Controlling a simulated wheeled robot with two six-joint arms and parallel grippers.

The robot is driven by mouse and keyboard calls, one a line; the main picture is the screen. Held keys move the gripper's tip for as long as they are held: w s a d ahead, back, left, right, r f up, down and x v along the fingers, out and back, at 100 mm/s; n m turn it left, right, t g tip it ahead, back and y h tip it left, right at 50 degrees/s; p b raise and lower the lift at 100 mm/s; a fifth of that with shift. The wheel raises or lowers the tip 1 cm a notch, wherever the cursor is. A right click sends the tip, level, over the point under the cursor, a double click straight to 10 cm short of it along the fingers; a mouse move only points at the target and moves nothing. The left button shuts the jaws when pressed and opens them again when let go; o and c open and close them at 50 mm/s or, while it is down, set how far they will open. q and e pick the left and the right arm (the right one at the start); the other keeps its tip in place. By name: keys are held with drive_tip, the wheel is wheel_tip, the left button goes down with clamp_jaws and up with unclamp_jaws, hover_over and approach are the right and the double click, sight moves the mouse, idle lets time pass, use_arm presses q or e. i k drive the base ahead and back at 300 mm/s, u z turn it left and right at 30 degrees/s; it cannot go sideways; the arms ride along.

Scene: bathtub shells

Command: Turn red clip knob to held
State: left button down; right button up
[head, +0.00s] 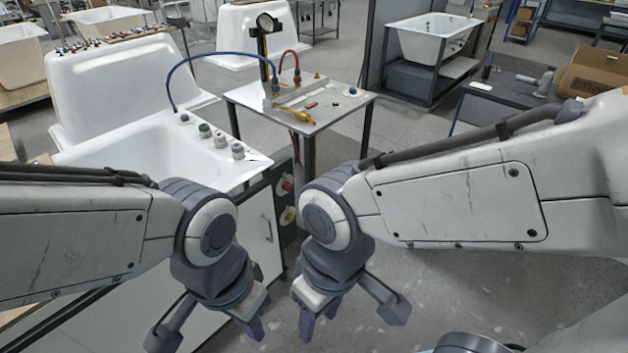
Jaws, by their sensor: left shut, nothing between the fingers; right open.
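A small red knob (286,185) on a pale round mount sits on the side of the tub cabinet, just left of the gap before the small metal table. The red knob's exact turn position is too small to read. My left gripper (252,327) is shut and empty, pointing down in front of the cabinet, below and left of the knobs. My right gripper (319,322) is open and empty, pointing down over the floor, below and right of the knobs. Neither gripper touches a knob.
A white bathtub shell (150,140) with several taps on its rim tops the white cabinet (235,235). Bare floor lies right of the cabinet.

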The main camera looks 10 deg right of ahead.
sight(287, 186)
drive_tip(key=z, duration=0.45)
drive_tip(key=k, duration=0.55)
drive_tip(key=z, duration=0.75)
drive_tip(key=i, duration=0.65)
drive_tip(key=u, duration=0.75)
drive_tip(key=i, duration=0.6)
drive_tip(key=u, duration=0.55)
